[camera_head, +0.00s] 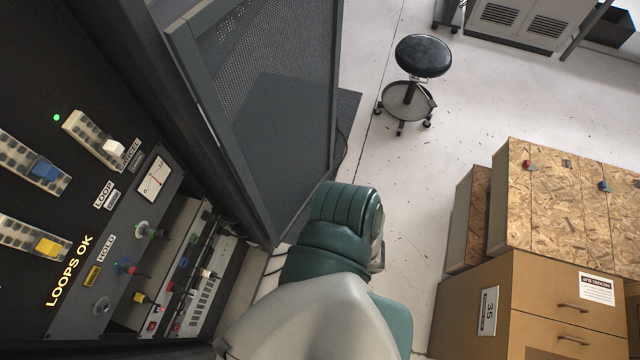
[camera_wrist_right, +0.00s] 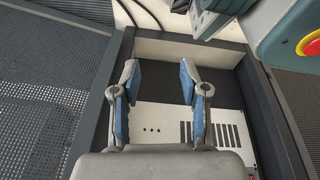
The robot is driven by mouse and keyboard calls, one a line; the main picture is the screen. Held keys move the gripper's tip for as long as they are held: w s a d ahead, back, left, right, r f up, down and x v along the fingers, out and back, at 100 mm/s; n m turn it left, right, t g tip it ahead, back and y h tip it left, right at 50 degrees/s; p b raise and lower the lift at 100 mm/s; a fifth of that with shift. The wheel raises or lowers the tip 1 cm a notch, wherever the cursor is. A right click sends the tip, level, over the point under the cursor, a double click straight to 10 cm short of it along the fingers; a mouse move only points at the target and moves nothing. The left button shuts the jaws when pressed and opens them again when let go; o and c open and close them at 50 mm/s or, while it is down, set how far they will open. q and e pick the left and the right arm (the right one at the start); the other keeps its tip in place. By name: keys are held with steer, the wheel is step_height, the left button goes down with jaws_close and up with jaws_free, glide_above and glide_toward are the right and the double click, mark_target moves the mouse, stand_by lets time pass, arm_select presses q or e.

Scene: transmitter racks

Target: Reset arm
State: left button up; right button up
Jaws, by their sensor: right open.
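My right gripper (camera_wrist_right: 158,95) shows in the right wrist view with its two blue-padded fingers spread apart and nothing between them. Beyond the fingers are a dark recess and a pale panel (camera_wrist_right: 160,120) with small holes and dark slots. In the head view a green and grey arm of mine (camera_head: 330,250) rises from the bottom centre, beside the rack. Its gripper is hidden in that view. My left gripper is in neither view.
The transmitter rack (camera_head: 65,170) at left carries sliders, a meter (camera_head: 154,183), plugs and a lit "LOOPS OK" sign. A perforated door (camera_head: 270,110) stands beside it. A black stool (camera_head: 423,56) stands on open floor. Wooden cabinets (camera_head: 545,290) stand at right.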

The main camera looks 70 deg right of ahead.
steer(key=s+a+f+g, duration=0.1)
steer(key=s+f+g, duration=0.1)
steer(key=s, duration=0.8)
steer(key=shift+s+a+f, duration=0.3)
steer(key=shift+a+f, duration=0.1)
steer(key=shift+d, duration=0.2)
